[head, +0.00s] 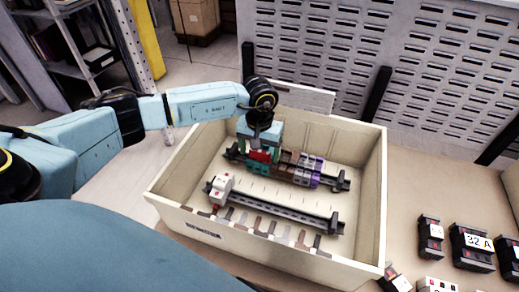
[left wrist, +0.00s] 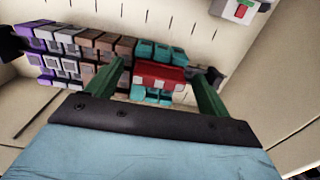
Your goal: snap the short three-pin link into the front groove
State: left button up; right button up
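The short link is a red bar with pale patches. It shows in the left wrist view (left wrist: 160,77) and in the head view (head: 259,156). My left gripper (head: 258,152) points down over the back row of terminal blocks, its green fingers at the two ends of the link; it also shows in the left wrist view (left wrist: 165,82). The link lies over the teal blocks (left wrist: 160,51). Whether its pins are in a groove is hidden. Brown, grey and purple blocks (head: 300,167) continue the row on the back rail. My right gripper is out of view.
The row sits inside a beige open box (head: 170,181) with raised walls. A front rail (head: 280,212) carries a white block (head: 221,188) at its left end. Dark devices (head: 471,247) lie on the table to the right. A slotted panel (head: 430,60) stands behind.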

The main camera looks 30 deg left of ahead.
pick_arm(q)
jog(key=shift+r, duration=0.15)
notch_tip(320, 180, up, 13)
jog(key=shift+r, duration=0.15)
dwell(0.4)
notch_tip(320, 180, up, 12)
jog(key=p, duration=0.6)
jog(key=shift+p, duration=0.35)
